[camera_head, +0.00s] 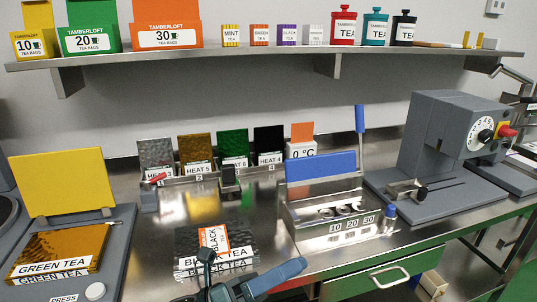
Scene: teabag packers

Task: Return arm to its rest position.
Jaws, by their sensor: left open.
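My left gripper (252,264) comes in at the bottom centre, dark grey with two spread fingers. It is open, and nothing shows between the fingers. One finger overlaps the front of a dark pack labelled BLACK TEA (183,245), which lies on the steel counter (150,225). I cannot tell whether the finger touches it. The rest of my left arm is mostly below the picture. My right gripper is not in view.
A press (118,262) with a gold GREEN TEA pack (62,250) stands at left. A steel dispenser marked 10, 20, 30 (340,230) stands right of the gripper, near it. A grey dial machine (440,140) is at right. Foil holders (155,152) stand behind. A loaded shelf (290,53) runs above.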

